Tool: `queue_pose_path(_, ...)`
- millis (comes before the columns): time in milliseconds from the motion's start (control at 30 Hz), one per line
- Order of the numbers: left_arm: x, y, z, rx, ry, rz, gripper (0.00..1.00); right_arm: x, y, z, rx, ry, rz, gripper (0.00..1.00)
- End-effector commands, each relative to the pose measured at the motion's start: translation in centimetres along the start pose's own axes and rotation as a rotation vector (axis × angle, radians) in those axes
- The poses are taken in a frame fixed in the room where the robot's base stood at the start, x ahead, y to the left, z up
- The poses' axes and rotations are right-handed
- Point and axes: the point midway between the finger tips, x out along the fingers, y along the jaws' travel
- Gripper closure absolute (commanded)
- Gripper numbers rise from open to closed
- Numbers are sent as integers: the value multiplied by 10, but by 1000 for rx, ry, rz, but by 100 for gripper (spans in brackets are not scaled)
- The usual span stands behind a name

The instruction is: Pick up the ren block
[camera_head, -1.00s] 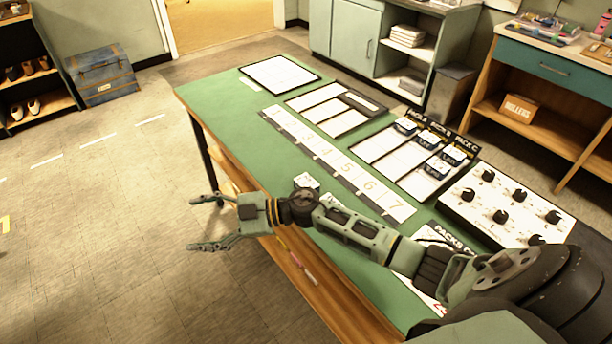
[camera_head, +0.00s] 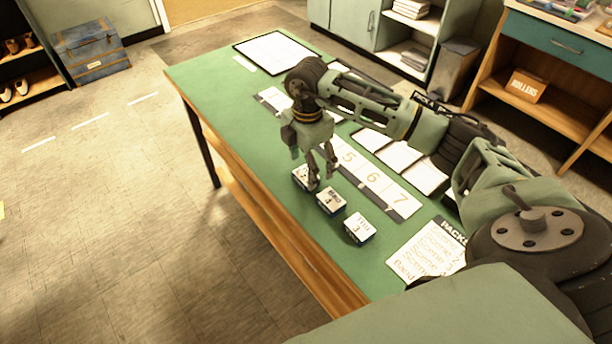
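Three small white blocks with dark lettering stand in a row near the green table's front edge: a far block (camera_head: 303,178), a middle block (camera_head: 331,201) and a near block (camera_head: 358,229). The lettering is too small to say surely which is the ren block. My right gripper (camera_head: 323,181) points down over the far and middle blocks, its fingers apart. One finger partly covers the far block. I cannot tell whether the fingertips touch a block; none is visibly held. My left gripper is not in view.
A numbered strip (camera_head: 375,180) lies behind the blocks, partly hidden by my arm. A printed sheet (camera_head: 427,250) lies to their right. Green tabletop (camera_head: 225,90) is clear at the left.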

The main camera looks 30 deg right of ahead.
Motion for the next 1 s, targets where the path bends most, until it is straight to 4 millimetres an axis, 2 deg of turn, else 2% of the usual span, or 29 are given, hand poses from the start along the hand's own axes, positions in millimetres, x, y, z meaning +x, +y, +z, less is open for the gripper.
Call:
queue_pose_path(100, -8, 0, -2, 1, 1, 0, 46, 18, 3, -1, 1, 3, -5, 28)
queue_pose_path(267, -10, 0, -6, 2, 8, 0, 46, 38, 4, -1, -1, 3, -3, 28)
queue_pose_path(567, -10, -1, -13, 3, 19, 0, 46, 43, 5, -1, -2, 3, 0, 29)
queue_pose_path(1000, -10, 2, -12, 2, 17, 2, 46, 42, 5, -1, -2, 3, 0, 68)
